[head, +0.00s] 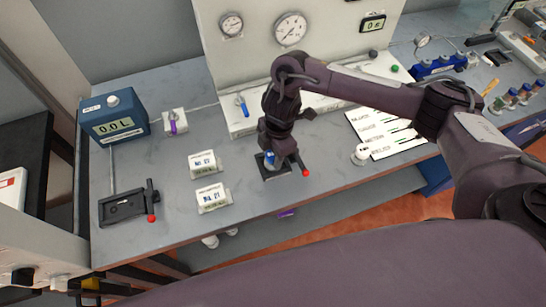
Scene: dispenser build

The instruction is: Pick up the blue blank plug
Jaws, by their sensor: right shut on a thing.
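My right gripper (277,152) points down over a small black fixture (284,175) near the front of the bench. It is shut on a small blue piece, which looks like the blue blank plug (270,158). The gripper hides most of the piece, and I cannot tell whether its lower end touches the fixture. The fixture has a lever with a red tip on its right side. My left gripper is not in view.
A second black fixture (122,207) with a red-tipped lever lies at left. Two white labelled boxes (205,163) (213,197) stand between the fixtures. A blue meter (114,117) stands behind. A gauge panel (255,65) rises at the back. A white sheet (385,128) lies right.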

